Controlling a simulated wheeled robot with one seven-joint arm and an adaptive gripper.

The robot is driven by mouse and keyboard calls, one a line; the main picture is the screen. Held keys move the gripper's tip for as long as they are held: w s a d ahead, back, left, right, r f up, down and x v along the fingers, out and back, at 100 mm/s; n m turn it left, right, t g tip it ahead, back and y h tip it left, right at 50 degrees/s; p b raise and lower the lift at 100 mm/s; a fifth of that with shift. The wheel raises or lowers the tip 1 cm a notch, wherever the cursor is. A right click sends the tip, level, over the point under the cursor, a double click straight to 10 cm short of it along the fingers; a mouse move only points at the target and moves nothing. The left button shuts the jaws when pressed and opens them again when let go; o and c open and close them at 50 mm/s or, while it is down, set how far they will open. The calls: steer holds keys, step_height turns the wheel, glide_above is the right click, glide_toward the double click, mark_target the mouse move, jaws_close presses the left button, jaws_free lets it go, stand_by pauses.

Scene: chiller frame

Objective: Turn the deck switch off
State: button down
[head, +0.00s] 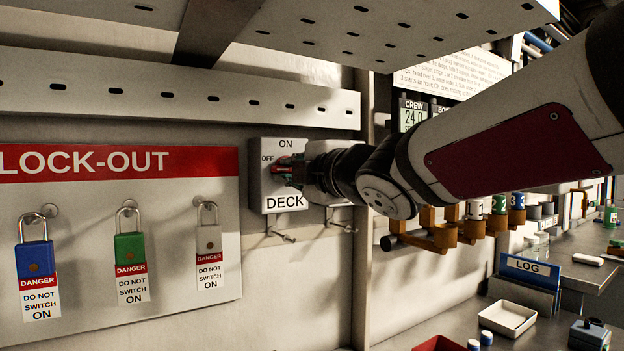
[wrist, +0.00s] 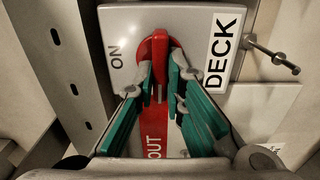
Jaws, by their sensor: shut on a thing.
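The deck switch is a pale box (head: 262,201) on the wall, marked ON at the top, OFF at the left and DECK below. It also fills the upper middle of the wrist view (wrist: 197,22). Its red handle (wrist: 160,46) shows between the green-padded fingers of my gripper (wrist: 162,84), which is shut on it. In the head view, my gripper (head: 293,171) reaches the box from the right and hides part of the dial. The handle seems to lie roughly level, on the OFF side; its exact angle is hard to tell.
A lock-out board (head: 88,220) with blue (head: 34,260), green (head: 129,247) and white (head: 209,239) padlocks hangs left of the switch. A slotted metal rail (head: 180,92) runs above. Pegs (head: 283,236) stick out below. A bench with a white tray (head: 507,318) stands at lower right.

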steer(key=shift+f, duration=0.1)
stand_by(0.4)
steer(key=c, duration=1.7)
jaws_free()
steer(key=shift+o, duration=0.2)
steer(key=shift+s, duration=0.1)
steer(key=v, duration=1.1)
steer(key=shift+s+d, duration=0.25)
